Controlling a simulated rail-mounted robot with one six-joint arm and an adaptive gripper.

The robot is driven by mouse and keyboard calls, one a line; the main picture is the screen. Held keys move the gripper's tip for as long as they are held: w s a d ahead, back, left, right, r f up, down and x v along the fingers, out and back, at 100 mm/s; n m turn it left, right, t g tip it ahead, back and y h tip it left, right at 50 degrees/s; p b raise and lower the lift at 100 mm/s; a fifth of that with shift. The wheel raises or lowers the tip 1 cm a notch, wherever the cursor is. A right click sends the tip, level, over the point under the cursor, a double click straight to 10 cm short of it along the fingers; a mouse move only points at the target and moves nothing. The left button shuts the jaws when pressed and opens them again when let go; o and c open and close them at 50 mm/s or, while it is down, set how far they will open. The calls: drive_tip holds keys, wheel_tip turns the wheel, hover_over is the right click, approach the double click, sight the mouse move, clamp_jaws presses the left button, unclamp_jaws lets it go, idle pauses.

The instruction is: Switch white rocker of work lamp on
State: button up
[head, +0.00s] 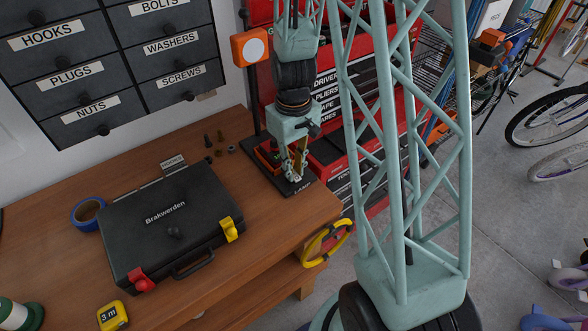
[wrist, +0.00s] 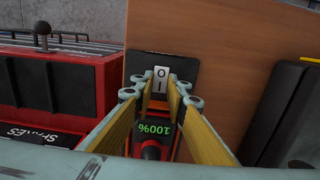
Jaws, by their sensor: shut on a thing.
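The work lamp (head: 250,47) stands at the table's right end, with an orange head on a dark pole and a flat black base. Its white rocker (wrist: 161,78) shows in the wrist view, marked O at the far end and I at the near end. I cannot tell which end is pressed down. My gripper (head: 296,177) points down over the front of the base, near the LAMP label. In the wrist view its fingertips (wrist: 157,92) stand on either side of the rocker, shut on it. Contact is partly hidden. A red-and-black unit reading 100% (wrist: 155,133) shows between the fingers.
A black case (head: 170,225) labelled Brakwerden, blue tape (head: 88,210) and a yellow tape measure (head: 112,316) lie on the wooden table (head: 275,222). A red tool cabinet (head: 345,105) stands close behind.

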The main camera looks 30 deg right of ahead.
drive_tip(key=shift+w+g+p, duration=0.15)
drive_tip(key=shift+g+p, duration=0.45)
drive_tip(key=shift+p, duration=0.4)
drive_tip(key=o, duration=0.9)
drive_tip(key=shift+c, duration=0.2)
drive_tip(key=shift+r, duration=0.1)
wheel_tip(320, 180, up, 12)
drive_tip(key=w, duration=0.1)
drive_tip(key=shift+w, duration=0.15)
idle(0.4)
